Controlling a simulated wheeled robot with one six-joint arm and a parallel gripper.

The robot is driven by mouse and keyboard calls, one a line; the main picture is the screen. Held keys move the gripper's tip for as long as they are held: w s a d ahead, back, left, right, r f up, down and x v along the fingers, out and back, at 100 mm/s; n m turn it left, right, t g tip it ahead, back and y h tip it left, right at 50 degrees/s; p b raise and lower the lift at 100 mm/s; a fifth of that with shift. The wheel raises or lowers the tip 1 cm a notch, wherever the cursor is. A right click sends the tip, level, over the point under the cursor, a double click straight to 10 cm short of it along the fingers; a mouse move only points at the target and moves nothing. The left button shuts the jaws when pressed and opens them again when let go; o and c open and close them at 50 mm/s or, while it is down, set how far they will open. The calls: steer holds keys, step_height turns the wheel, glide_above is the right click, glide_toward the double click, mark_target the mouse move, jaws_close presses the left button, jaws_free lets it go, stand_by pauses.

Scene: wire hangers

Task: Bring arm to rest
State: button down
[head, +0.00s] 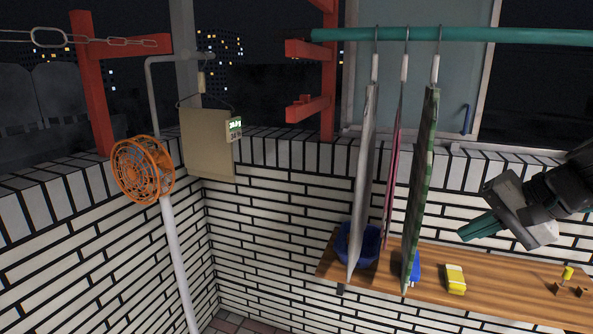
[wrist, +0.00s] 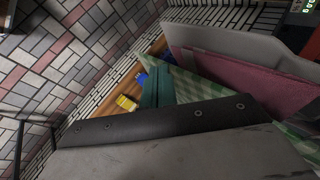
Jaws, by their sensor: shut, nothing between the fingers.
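My gripper (head: 478,228) is at the right of the head view, above the wooden shelf, with its teal fingers pointing left. The fingers are together and empty. In the wrist view the teal fingers (wrist: 157,86) show at the centre, in front of the green checked cloth. In the head view the fingers are apart from the hanging cloths, to the right of the green checked one (head: 422,180).
A teal rail (head: 490,37) carries white (head: 364,170), pink (head: 393,165) and green cloths on hangers. The wooden shelf (head: 500,290) holds a blue bowl (head: 357,245), a yellow box (head: 455,279) and a blue item (head: 415,268). An orange fan (head: 143,169) and beige hanging panel (head: 207,143) are left.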

steer(key=s+a+f+n+g+h, duration=0.2)
steer(key=s+a+n, duration=0.1)
steer(key=s, duration=0.5)
steer(key=s+a+f+n+g+h, duration=0.2)
steer(key=s+a+n+g+h, duration=0.1)
steer(key=s, duration=0.5)
steer(key=shift+a+n, duration=0.45)
steer(key=shift+n, duration=0.85)
steer(key=shift+f, duration=0.1)
steer(key=shift+s+a, duration=0.1)
